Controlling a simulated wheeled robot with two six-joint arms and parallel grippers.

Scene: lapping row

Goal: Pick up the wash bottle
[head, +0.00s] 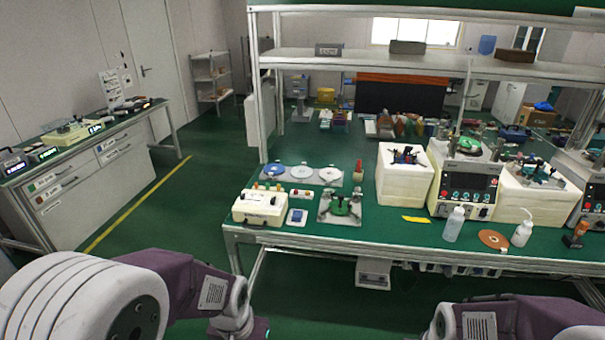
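Two small bottles stand upright near the front edge of the green-topped workbench (370,236), on its right part. The white wash bottle (521,234), with a thin bent spout at its top, is the one farther right. A translucent bottle (454,226) with a white cap stands to its left, with a copper-coloured disc lying between them. My arms come in along the bottom edge, in front of the bench and well short of both bottles. Their grippers are below the picture, so I cannot see their fingers.
A cream machine with a control panel (470,188) and white blocks stand behind the bottles. An orange-and-black object (574,235) stands to their right. A cream box (260,207) sits at the bench's left end. Shelves (380,62) hang above. Green floor is open at left.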

